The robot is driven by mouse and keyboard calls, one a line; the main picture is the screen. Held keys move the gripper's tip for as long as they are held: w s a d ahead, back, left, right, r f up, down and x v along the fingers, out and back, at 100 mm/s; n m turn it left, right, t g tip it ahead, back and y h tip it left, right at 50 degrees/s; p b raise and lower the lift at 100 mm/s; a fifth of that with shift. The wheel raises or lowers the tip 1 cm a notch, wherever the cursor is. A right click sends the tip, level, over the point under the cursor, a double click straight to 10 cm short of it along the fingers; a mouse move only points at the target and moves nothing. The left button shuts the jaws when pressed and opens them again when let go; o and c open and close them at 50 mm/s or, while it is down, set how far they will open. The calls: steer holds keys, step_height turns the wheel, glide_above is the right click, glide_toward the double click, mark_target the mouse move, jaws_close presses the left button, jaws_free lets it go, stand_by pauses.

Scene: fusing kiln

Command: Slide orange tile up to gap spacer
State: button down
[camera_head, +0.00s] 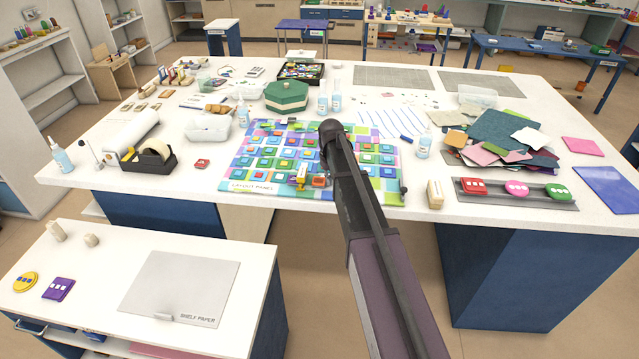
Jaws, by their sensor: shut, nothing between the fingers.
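The layout panel (265,187) is a colourful grid of squares on the main table, with several small tiles on it. A small orange tile (318,182) lies near the panel's front edge, just left of my arm. A small upright yellow piece (302,172) stands close to the tile's left; it may be the gap spacer, but it is too small to be sure. Whether the two touch cannot be told. My dark arm crosses the panel and hides a strip of it. My gripper cannot be made out beyond the arm's rounded far joint.
A tape dispenser (149,158) and a clear bin (207,127) stand left of the panel. A green box (286,96) and glue bottles (336,98) stand behind it. A bottle (424,146), a wooden block (435,194) and a grey tray (560,204) are to the right.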

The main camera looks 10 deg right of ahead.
steer(key=shift+w+a, duration=0.25)
steer(key=shift+a, duration=0.45)
steer(key=shift+w+a, duration=0.2)
steer(key=shift+a, duration=0.45)
stand_by(3.6)
steer(key=shift+s+d, duration=0.25)
steer(key=shift+d, duration=0.5)
steer(key=shift+r, duration=0.1)
stand_by(0.5)
step_height(320, 180, up, 8)
steer(key=p, duration=0.8)
stand_by(0.9)
